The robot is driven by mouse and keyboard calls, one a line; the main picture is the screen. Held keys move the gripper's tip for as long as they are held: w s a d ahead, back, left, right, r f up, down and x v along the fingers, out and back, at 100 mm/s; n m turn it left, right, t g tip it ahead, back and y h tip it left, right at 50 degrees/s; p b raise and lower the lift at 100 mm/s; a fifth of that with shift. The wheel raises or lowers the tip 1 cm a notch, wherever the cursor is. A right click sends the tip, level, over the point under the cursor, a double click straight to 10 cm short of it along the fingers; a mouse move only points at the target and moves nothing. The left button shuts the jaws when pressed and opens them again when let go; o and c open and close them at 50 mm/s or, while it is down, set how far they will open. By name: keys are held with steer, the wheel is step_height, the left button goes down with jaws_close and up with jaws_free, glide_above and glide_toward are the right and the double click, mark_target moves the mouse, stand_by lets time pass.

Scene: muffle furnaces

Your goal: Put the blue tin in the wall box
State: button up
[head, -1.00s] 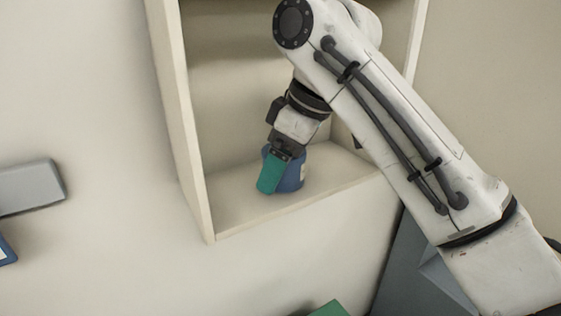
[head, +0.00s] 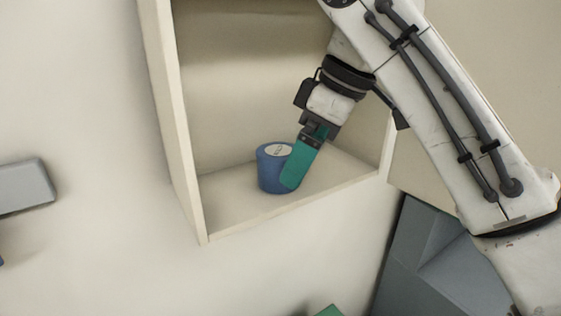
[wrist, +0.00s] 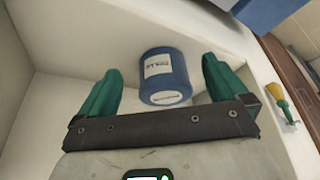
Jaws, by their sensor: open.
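The blue tin (head: 270,177) stands upright on the floor of the cream wall box (head: 222,215), with a pale label on its top. In the wrist view the blue tin (wrist: 163,77) lies ahead of my gripper, between the lines of the two green fingers, with a white label on its side. My gripper (head: 291,186) is at the tin's right in the head view, its green finger covering part of the tin's right edge.
The box's left side wall (head: 168,110) and right side wall (head: 387,140) flank the arm. A grey block (head: 25,186) is at the left, and a grey angular thing (head: 425,255) at the lower right. In the wrist view a yellow-handled brush-like thing (wrist: 280,100) hangs at the right.

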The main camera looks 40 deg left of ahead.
steer(key=w+d, duration=0.2)
steer(key=d, duration=0.6)
steer(key=shift+b, duration=0.3)
